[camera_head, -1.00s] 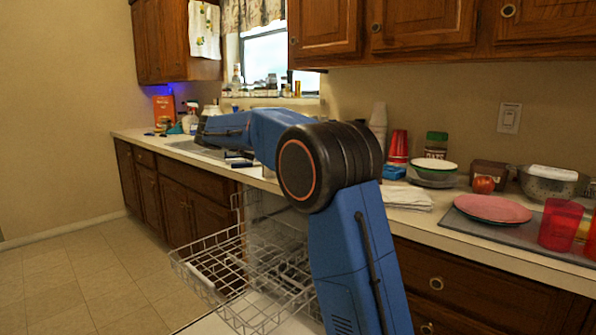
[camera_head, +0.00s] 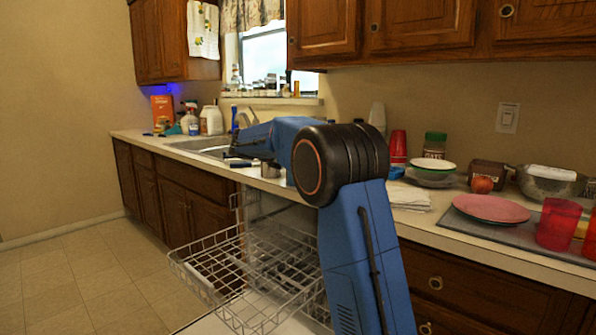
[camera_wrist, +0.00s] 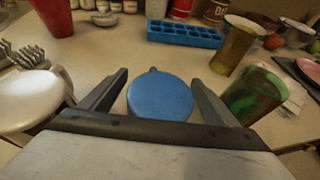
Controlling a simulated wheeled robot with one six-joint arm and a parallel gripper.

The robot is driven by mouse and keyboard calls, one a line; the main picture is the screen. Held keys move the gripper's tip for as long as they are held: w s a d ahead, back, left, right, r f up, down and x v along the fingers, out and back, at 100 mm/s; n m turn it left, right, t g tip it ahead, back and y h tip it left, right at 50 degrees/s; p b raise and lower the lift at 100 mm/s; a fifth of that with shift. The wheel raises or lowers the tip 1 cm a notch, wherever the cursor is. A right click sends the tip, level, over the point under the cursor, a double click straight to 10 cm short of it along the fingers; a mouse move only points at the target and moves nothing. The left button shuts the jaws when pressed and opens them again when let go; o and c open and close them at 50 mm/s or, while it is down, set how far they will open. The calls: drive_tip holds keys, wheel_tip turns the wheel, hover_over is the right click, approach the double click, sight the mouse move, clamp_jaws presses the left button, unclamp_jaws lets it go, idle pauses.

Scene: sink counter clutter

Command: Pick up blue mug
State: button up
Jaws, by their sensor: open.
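The blue mug (camera_wrist: 160,97) shows in the wrist view as a round blue disc with a small handle nub at its far edge. It stands on the counter between the two dark fingers of my gripper (camera_wrist: 160,85). The fingers are open, one on each side of the mug, with a visible gap on the left and a narrower one on the right. The near edge of the mug is hidden by the gripper body. In the head view I cannot make out the mug or my fingertips.
In the wrist view, a white round item (camera_wrist: 30,98) is at left, a red cup (camera_wrist: 53,15) behind it. A blue ice tray (camera_wrist: 185,33) lies beyond the mug. An amber glass (camera_wrist: 232,50) and a green-red cup (camera_wrist: 250,95) stand close at right. The open dishwasher rack (camera_head: 245,275) is below the counter.

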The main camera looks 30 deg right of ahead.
drive_tip(key=shift+d+f, duration=0.1)
drive_tip(key=shift+d, duration=0.25)
drive_tip(key=c, duration=1.4)
drive_tip(key=shift+o, duration=0.2)
